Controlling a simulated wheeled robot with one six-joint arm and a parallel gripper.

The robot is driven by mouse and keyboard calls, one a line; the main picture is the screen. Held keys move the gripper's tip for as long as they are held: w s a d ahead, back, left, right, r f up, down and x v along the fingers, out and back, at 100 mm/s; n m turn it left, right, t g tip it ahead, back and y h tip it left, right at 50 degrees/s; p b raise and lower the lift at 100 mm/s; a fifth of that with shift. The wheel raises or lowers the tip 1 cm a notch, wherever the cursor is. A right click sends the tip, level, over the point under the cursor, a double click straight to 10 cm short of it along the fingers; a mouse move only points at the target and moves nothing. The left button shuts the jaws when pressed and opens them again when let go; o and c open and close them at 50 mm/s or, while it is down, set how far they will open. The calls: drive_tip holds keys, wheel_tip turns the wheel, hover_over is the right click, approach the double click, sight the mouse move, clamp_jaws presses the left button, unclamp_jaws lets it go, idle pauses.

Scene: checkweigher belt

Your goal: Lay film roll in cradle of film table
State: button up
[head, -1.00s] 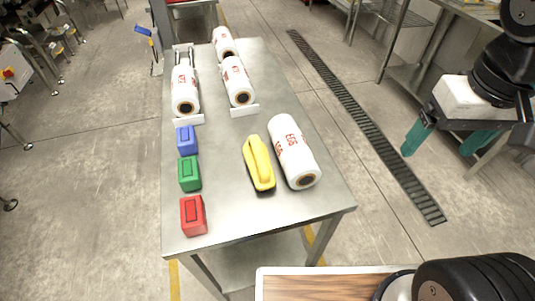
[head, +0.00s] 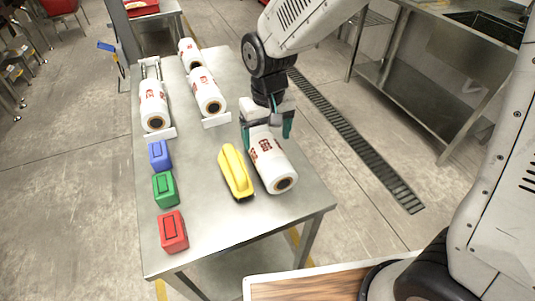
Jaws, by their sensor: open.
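A white film roll with red lettering (head: 273,168) lies near the right edge of the steel film table (head: 205,225), its dark core end facing me. My gripper (head: 268,133) is open over the roll's far end, with its teal fingers apart on either side. Whether they touch it I cannot tell. A second roll (head: 153,100) lies at the left behind a white end plate (head: 160,133). A metal frame (head: 150,68) shows beyond it. A third roll (head: 207,92) lies behind another white plate (head: 217,119), with a fourth roll (head: 189,53) farther back.
A yellow handled tool (head: 235,170) lies close to the left of the near roll. Blue (head: 159,155), green (head: 165,189) and red (head: 173,231) blocks line the table's left side. The table's front middle is clear. A wooden-topped surface (head: 310,285) is nearest me.

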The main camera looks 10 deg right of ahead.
drive_tip(key=f, duration=0.6)
drive_tip(key=shift+s, duration=0.3)
drive_tip(key=c, duration=1.2)
drive_tip(key=shift+r, duration=0.1)
drive_tip(key=shift+c, duration=0.3)
